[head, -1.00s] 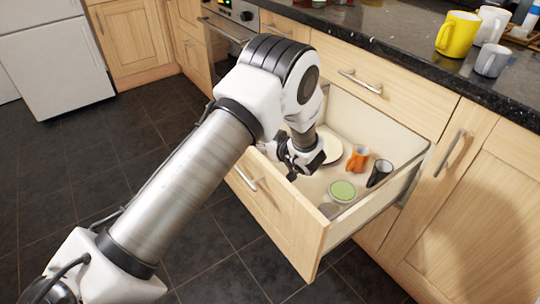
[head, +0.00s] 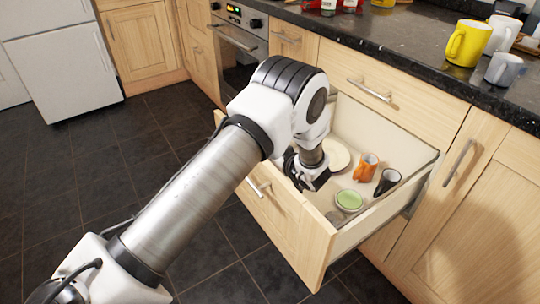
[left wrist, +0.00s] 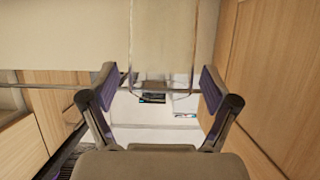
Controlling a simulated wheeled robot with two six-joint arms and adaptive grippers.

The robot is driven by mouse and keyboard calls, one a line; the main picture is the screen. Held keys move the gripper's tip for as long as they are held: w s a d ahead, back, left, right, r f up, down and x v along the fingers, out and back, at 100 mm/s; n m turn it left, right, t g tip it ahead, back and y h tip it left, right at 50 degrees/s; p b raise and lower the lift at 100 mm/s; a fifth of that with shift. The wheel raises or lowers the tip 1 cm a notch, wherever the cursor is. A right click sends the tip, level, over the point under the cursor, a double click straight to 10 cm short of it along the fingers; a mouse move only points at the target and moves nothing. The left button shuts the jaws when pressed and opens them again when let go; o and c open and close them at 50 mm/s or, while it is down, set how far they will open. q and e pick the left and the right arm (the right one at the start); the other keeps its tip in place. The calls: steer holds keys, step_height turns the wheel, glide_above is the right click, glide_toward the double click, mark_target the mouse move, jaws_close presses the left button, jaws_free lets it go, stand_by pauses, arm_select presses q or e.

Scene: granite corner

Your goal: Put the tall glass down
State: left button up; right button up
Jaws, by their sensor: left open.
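The tall glass (left wrist: 165,45) is clear and shows in the left wrist view, standing out from between my open fingers. Its rounded end lies at fingertip level, with a visible gap to each finger. My left gripper (left wrist: 158,88) is open. In the head view my left gripper (head: 306,172) is low inside the open drawer (head: 285,225), near its front left side. The tall glass cannot be made out in the head view, where my arm covers that part of the drawer. My right gripper is not in view.
The drawer also holds a pale plate (head: 340,155), an orange mug (head: 366,168), a dark cup (head: 387,182) and a green round dish (head: 349,200). A yellow mug (head: 468,43), a white mug (head: 502,35) and a grey mug (head: 504,68) stand on the counter (head: 420,50).

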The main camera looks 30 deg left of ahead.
arm_select(q)
steer(key=p+v, duration=0.2)
steer(key=v, duration=1)
steer(key=shift+r+p, duration=0.15)
steer(key=shift+p, duration=0.15)
